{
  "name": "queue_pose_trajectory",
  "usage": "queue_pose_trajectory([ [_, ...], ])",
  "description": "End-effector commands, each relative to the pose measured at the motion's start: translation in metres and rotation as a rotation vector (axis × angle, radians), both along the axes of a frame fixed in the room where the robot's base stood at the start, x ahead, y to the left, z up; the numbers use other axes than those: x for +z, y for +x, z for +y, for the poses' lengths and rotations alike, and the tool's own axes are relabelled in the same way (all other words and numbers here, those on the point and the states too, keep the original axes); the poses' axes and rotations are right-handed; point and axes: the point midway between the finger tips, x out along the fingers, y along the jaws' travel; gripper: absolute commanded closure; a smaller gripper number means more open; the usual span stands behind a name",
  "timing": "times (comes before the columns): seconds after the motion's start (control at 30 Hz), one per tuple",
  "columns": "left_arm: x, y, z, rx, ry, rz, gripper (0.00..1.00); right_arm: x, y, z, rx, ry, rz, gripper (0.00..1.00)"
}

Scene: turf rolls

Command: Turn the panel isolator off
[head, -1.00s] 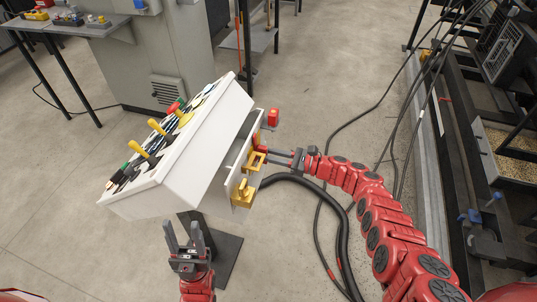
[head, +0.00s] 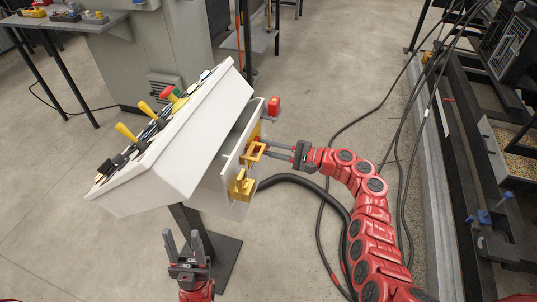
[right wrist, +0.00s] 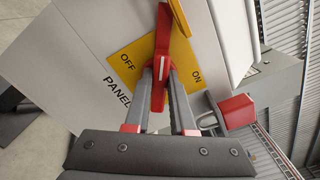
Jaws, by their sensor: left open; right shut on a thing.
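The panel isolator is a red handle (right wrist: 162,62) on a yellow plate (right wrist: 136,52) in the right wrist view. The plate is marked OFF on the left, ON on the right and PANEL below. The handle lies between the two words. My right gripper (right wrist: 161,78) is shut on it, a finger on each side. In the head view my right gripper (head: 268,149) reaches from the right to the side of the white console (head: 190,145), where the isolator is mostly hidden. My left gripper (head: 185,243) is open and empty, in front of the console.
Yellow brackets (head: 241,187) stick out from the console's side. A red block (head: 274,107) sits just beyond it. The sloped top carries yellow levers (head: 126,132) and a red mushroom button (head: 171,91). A thick black cable (head: 310,184) runs over the floor below my right arm.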

Motion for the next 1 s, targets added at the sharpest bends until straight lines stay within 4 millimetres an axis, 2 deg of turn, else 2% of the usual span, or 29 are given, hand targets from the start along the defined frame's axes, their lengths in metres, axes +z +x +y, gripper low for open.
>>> queue_pose_trajectory([
  [0.03,-0.014,0.0,0.0,0.0,0.0,0.0,0.5,-0.008,0.0,0.0,-0.001,-0.013,-0.044,1.0],
  [0.1,-0.024,0.0,0.0,0.0,0.0,0.0,0.5,-0.008,-0.001,0.0,0.0,-0.034,-0.109,1.0],
  [0.5,-0.071,0.0,0.0,0.0,0.0,0.0,0.5,-0.009,-0.001,0.001,0.0,-0.134,-0.413,1.0],
  [0.7,-0.085,0.0,0.0,0.0,0.0,0.0,0.5,-0.008,-0.001,0.001,0.0,-0.165,-0.506,1.0],
  [1.0,-0.092,0.0,0.0,0.0,0.0,0.0,0.5,-0.006,-0.001,0.0,0.0,-0.185,-0.565,1.0],
])
